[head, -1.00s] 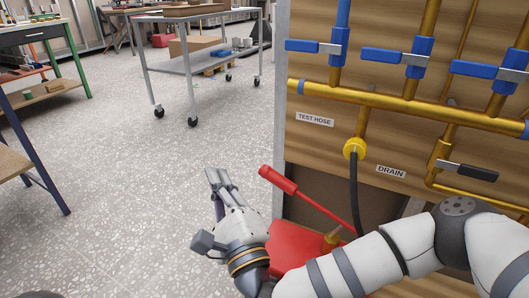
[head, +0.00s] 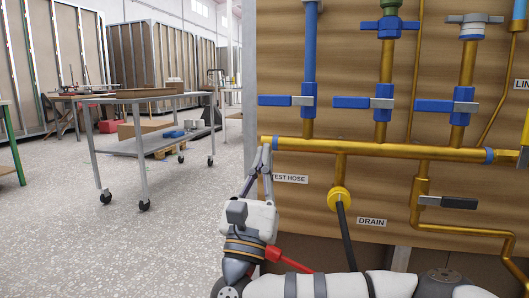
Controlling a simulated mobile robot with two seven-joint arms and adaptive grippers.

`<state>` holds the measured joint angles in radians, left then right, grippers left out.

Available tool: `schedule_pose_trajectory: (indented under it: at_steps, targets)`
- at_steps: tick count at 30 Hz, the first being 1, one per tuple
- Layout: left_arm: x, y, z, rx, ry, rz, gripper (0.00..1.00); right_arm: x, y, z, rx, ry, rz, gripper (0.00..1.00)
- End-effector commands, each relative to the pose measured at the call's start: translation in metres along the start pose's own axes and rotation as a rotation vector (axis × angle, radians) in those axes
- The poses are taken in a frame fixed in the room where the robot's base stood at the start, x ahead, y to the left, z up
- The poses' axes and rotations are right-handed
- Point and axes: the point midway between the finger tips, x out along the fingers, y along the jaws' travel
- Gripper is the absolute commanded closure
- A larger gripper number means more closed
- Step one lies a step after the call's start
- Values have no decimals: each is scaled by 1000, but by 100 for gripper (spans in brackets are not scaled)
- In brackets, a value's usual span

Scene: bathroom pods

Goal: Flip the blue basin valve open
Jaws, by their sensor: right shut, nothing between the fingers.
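Three valves with blue handles sit in a row above the brass manifold: the left valve (head: 275,100) on a blue pipe, the middle valve (head: 352,103) and the right valve (head: 434,106). All three handles lie level, across their upright pipes, pointing left. No readable label shows which one is the basin valve. My right gripper (head: 266,150) is shut and empty, pointing up at the manifold's left end, below the left valve's handle. I cannot tell whether it touches the pipe. My left gripper is not in view.
The brass manifold (head: 375,150) runs across the wooden panel (head: 300,222). A yellow fitting (head: 340,199) with a black hose hangs below it, and a black-handled drain valve (head: 457,203) is at the right. A wheeled cart (head: 140,96) stands behind left, with open floor before it.

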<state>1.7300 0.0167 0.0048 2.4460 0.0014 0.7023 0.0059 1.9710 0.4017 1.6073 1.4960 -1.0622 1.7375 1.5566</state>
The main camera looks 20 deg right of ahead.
Motion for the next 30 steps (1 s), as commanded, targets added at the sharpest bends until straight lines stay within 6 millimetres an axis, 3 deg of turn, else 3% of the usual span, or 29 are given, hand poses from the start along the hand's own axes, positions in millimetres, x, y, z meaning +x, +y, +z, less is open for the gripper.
schedule_pose_trajectory:
  at_steps: [6,12,30]
  targets:
    - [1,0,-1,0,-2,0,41,45,0,0,-1,-1,-1,100]
    - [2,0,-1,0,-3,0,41,71,0,0,-1,1,-1,100]
    - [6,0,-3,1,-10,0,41,78,-4,-3,15,1,-14,100]
